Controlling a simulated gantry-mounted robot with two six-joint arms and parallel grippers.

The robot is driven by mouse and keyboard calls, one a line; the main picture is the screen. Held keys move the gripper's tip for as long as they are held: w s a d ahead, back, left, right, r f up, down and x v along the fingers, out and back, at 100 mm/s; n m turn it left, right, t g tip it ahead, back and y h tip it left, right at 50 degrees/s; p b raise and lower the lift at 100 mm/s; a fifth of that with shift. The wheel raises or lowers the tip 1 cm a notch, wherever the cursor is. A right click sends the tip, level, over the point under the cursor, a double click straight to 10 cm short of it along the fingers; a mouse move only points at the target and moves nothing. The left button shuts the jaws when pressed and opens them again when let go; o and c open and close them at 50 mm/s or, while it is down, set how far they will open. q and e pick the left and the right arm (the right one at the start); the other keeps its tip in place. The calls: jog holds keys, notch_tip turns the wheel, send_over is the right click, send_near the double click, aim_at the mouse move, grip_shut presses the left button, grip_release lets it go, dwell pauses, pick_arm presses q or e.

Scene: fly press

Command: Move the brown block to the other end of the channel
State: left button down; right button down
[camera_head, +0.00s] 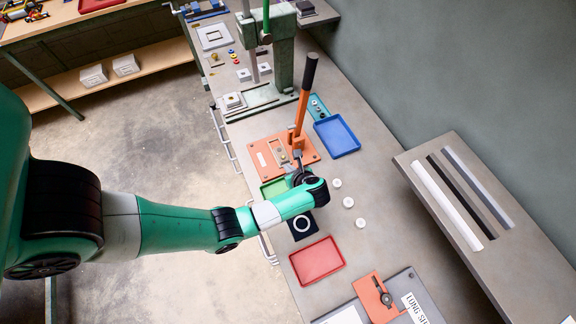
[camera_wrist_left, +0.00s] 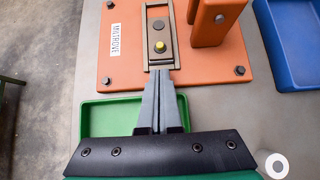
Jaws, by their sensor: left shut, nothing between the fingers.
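An orange plate (camera_wrist_left: 118,72) labelled MISTROVE carries a narrow brown-rimmed channel (camera_wrist_left: 147,45), and the plate also shows in the head view (camera_head: 262,147). In the head view the left gripper (camera_head: 298,157) is over the plate's near edge. My right gripper is not in view.
An orange lever with a dark handle (camera_head: 309,71) rises from the plate beside the channel. A green tray (camera_wrist_left: 110,118) lies under the gripper. A blue tray (camera_head: 336,136), red tray (camera_head: 317,260) and white discs (camera_head: 348,202) lie around. A green press (camera_head: 284,62) stands behind.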

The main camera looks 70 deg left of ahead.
aim_at(282, 157)
pick_arm(q)
jog(key=shift+a, duration=0.4)
jog(key=a, duration=0.4)
jog(key=shift+s+a, duration=0.15)
